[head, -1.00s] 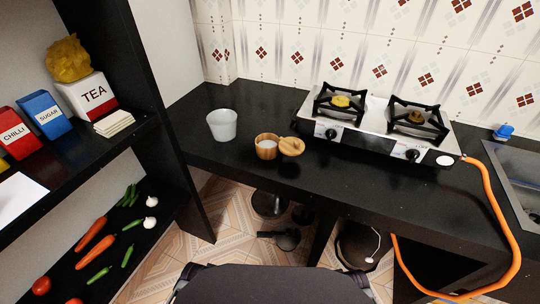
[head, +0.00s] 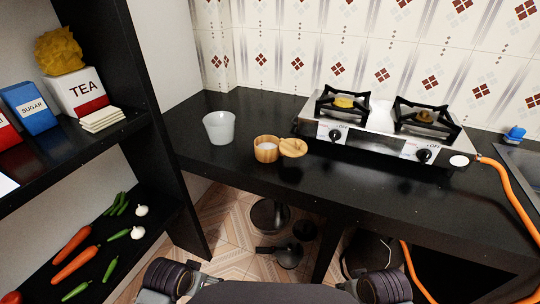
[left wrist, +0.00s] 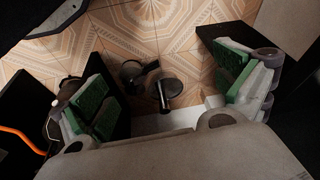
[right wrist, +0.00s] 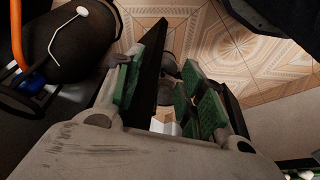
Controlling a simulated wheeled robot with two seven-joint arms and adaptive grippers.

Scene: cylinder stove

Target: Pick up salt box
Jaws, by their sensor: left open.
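The salt box (head: 266,149) is a small round wooden pot with white salt inside. It stands on the black counter in the head view, and its round wooden lid (head: 293,147) is swung out to its right. My left gripper (left wrist: 165,105) is open and empty in the left wrist view, with green pads spread wide above the floor. My right gripper (right wrist: 165,95) is open and empty in the right wrist view, also over the floor. In the head view only dark parts of my arms show at the bottom edge, well below and apart from the salt box.
A white cup (head: 219,127) stands left of the salt box. A two-burner stove (head: 385,133) is to the right, with an orange hose (head: 509,199). A black shelf (head: 150,120) with boxes and vegetables is at left. The counter front (head: 330,178) is clear.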

